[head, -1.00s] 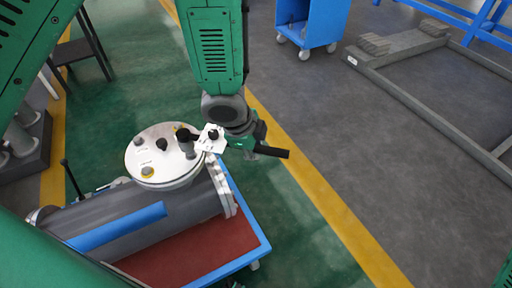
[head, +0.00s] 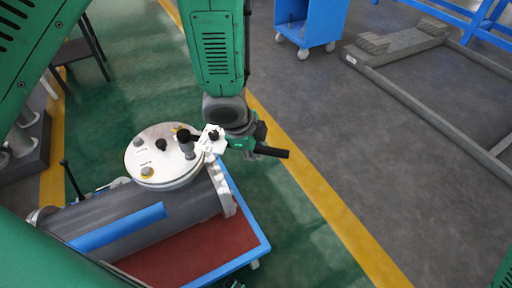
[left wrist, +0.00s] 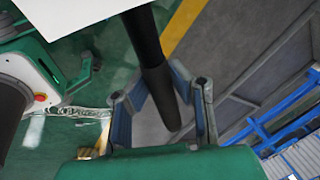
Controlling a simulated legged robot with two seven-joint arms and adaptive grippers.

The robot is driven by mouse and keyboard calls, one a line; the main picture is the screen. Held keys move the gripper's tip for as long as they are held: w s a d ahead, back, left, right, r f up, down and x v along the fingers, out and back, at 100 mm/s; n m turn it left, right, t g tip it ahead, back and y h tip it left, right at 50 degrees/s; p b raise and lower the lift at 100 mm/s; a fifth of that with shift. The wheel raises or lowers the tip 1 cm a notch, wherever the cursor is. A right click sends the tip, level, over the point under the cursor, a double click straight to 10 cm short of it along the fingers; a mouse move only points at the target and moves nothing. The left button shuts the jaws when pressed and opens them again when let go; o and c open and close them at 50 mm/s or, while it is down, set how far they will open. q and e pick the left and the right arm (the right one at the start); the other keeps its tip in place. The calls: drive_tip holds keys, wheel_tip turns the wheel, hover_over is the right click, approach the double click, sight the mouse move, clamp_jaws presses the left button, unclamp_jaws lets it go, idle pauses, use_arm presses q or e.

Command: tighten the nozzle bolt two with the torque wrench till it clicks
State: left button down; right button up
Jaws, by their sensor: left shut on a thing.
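The torque wrench (head: 272,152) has a black handle and a black head that sits over the right side of the round white flange cover (head: 150,160). My left gripper (head: 249,143) is shut around the wrench, just right of the cover. In the left wrist view the dark wrench shaft (left wrist: 154,55) runs down between the fingers of my left gripper (left wrist: 160,92). My right gripper is not seen.
The grey cylindrical shell (head: 135,215) lies on a blue-edged cart with a red top (head: 215,245). A blue wheeled cabinet (head: 312,22) stands at the top. A grey frame (head: 420,100) lies on the floor at right. The floor right of the wrench is clear.

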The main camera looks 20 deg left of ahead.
use_arm(q)
drive_tip(key=shift+f+b, duration=0.9)
drive_tip(key=shift+f, duration=0.6)
idle(0.3)
drive_tip(key=shift+s, duration=0.1)
drive_tip(key=shift+s+d+f+m+g+h, duration=0.15)
drive_tip(key=shift+s+m+h, duration=0.1)
drive_tip(key=shift+s+m, duration=0.85)
drive_tip(key=shift+s+m+g+h, duration=0.2)
drive_tip(key=shift+s+m, duration=0.4)
drive_tip(key=shift+s, duration=0.9)
drive_tip(key=shift+w, duration=0.15)
drive_tip(key=shift+w+f+n+y+p, duration=0.1)
drive_tip(key=shift+w+n+y+p, duration=0.25)
drive_tip(key=shift+w+n, duration=0.8)
drive_tip(key=shift+w+f+n+y+p, duration=0.1)
drive_tip(key=shift+w+n+p, duration=0.5)
drive_tip(key=shift+w, duration=0.95)
